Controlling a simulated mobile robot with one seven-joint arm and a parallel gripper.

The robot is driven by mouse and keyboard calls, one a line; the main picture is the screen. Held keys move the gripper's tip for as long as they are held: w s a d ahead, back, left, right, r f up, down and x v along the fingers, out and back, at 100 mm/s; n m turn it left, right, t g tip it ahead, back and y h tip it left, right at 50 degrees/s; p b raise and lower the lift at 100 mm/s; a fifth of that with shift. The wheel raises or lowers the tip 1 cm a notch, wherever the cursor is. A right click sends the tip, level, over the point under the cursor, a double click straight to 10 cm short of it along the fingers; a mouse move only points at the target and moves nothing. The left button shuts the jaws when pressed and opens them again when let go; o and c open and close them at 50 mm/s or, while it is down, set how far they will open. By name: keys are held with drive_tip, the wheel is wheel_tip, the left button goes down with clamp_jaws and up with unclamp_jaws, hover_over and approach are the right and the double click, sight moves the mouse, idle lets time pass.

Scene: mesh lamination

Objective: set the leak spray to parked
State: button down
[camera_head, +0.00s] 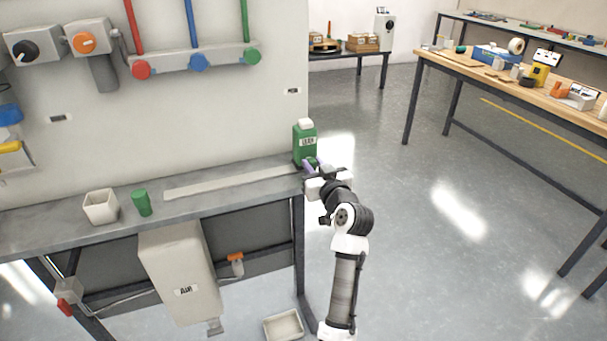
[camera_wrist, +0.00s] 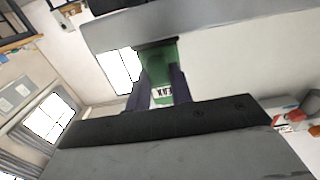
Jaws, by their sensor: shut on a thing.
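The leak spray is a green bottle (camera_head: 298,152) with a white cap and a white label, upright at the right end of the grey bench ledge (camera_head: 240,167). My gripper (camera_head: 309,165) reaches it from the front right and is shut on its body. In the wrist view the green bottle (camera_wrist: 160,62) sits between the two dark fingers of my gripper (camera_wrist: 161,82), with part of its label showing. The fingers hide part of the bottle. I cannot tell whether its base touches the ledge.
A pale strip (camera_head: 225,184) lies along the ledge to the left, with a green cup (camera_head: 142,203) and a white square pot (camera_head: 101,207) beyond it. The panel with coloured valves (camera_head: 198,62) rises behind. Open floor (camera_head: 430,200) lies to the right, before a workbench (camera_head: 500,84).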

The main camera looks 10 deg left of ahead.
drive_tip(key=shift+w+d, duration=0.1)
drive_tip(key=shift+d, duration=0.15)
drive_tip(key=c, duration=1.2)
unclamp_jaws()
drive_tip(key=shift+w+d, duration=0.1)
drive_tip(key=shift+c, duration=0.2)
drive_tip(key=shift+s, duration=0.25)
drive_tip(key=b+v, duration=0.3)
drive_tip(key=v, duration=1)
drive_tip(key=shift+s+d, duration=0.15)
